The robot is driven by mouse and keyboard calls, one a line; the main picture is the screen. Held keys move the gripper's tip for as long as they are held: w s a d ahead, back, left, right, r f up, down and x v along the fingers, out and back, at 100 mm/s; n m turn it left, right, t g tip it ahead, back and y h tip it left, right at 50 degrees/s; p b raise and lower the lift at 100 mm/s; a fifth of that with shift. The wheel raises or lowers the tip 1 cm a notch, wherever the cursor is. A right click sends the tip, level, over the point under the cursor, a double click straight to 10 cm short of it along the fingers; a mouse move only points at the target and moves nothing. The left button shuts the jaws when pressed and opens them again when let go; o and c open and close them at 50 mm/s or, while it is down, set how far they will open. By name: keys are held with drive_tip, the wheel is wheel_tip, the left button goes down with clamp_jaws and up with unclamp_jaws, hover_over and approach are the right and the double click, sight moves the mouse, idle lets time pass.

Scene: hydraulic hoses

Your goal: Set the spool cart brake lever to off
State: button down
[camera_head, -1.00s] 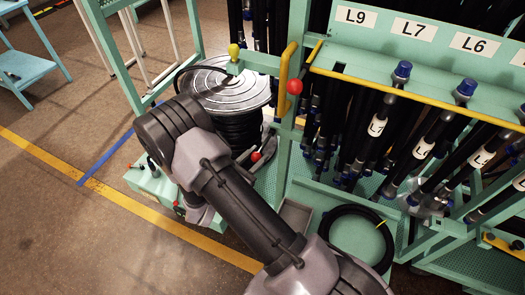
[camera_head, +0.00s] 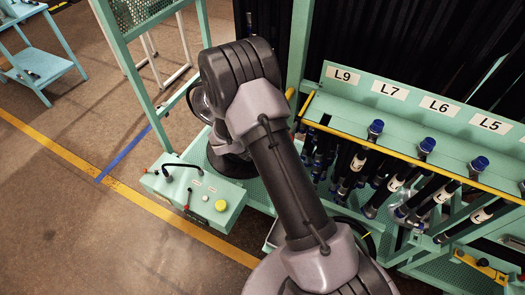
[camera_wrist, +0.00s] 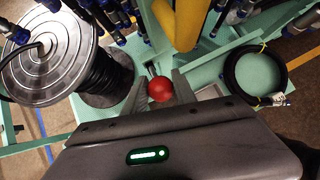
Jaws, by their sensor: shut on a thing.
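In the wrist view a round red knob (camera_wrist: 161,89) sits between the two fingers of my gripper (camera_wrist: 160,90), which is shut on it. A thin rod shows just behind the knob; the rest of the lever is hidden. A yellow handle (camera_wrist: 183,25) rises close beyond the knob. The spool (camera_wrist: 45,55), with a ringed metal top and black hose wound below, stands to the left. In the head view my arm covers my gripper, the knob and most of the spool.
A green control box (camera_head: 195,192) with a yellow button (camera_head: 221,206) stands low at the cart's left. The hose rack (camera_head: 345,115) with hanging hoses is close on the right. A coiled black hose (camera_wrist: 232,75) lies right of my gripper. Open floor (camera_head: 60,190) lies left.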

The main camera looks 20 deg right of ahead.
drive_tip(key=shift+w+d+r+p, duration=0.4)
drive_tip(key=shift+d, duration=0.05)
idle(0.3)
drive_tip(key=c, duration=1)
unclamp_jaws()
drive_tip(key=shift+d, duration=0.1)
drive_tip(key=shift+c, duration=0.2)
drive_tip(key=p+v, duration=0.3)
drive_tip(key=v, duration=1.4)
drive_tip(key=shift+r, duration=0.2)
